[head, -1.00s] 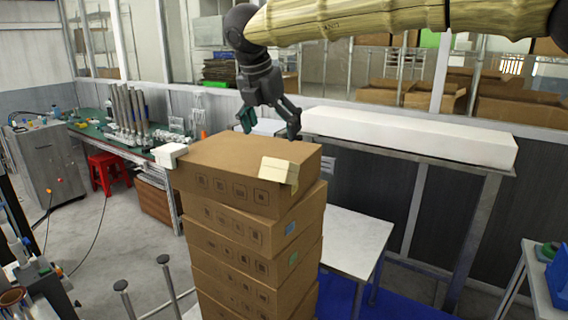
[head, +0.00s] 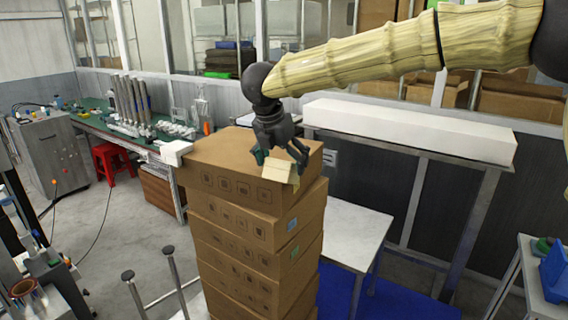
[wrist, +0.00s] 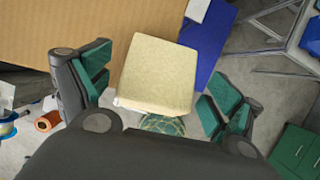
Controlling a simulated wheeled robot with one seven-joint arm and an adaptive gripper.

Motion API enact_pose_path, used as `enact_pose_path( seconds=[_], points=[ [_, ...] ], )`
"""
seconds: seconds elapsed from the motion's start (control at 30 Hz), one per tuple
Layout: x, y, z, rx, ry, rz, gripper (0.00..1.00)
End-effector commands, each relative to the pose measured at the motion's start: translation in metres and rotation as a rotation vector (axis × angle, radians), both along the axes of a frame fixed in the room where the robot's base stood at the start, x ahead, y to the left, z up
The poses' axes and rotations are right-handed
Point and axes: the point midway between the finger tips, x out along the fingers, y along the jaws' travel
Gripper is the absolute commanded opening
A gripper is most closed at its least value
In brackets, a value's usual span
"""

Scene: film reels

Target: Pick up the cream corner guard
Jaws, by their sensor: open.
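The cream corner guard (head: 280,171) sits on the front right corner of the top cardboard box in the head view. In the wrist view the cream corner guard (wrist: 157,74) lies between the fingers, its near end close to the palm. My gripper (head: 279,160) points down over it with fingers spread. I cannot tell whether either finger touches the guard.
The top cardboard box (head: 225,152) caps a tall, slightly uneven stack. A white table (head: 355,232) stands right of the stack. A long white block (head: 410,130) lies on a bench behind.

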Motion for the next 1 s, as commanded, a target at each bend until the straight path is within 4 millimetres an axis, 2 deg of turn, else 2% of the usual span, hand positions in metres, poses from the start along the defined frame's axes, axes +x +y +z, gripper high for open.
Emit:
enact_pose_path(
  seconds=[0.13, 0.33, 0.6, 0.67, 0.7, 1.0],
  points=[
    [0.0031, -0.0014, -0.0093, 0.001, 0.0, 0.0, 0.92],
    [0.0035, -0.0016, -0.0109, 0.001, 0.0, 0.0, 0.92],
    [0.0035, -0.0017, -0.0108, 0.001, 0.0, 0.0, 0.43],
    [0.0034, -0.0017, -0.0109, 0.001, 0.0, 0.0, 0.43],
    [0.0035, -0.0016, -0.0106, 0.001, 0.0, 0.0, 0.39],
    [0.0038, -0.0015, -0.0081, 0.002, -0.001, 0.0, 0.39]
  ],
)
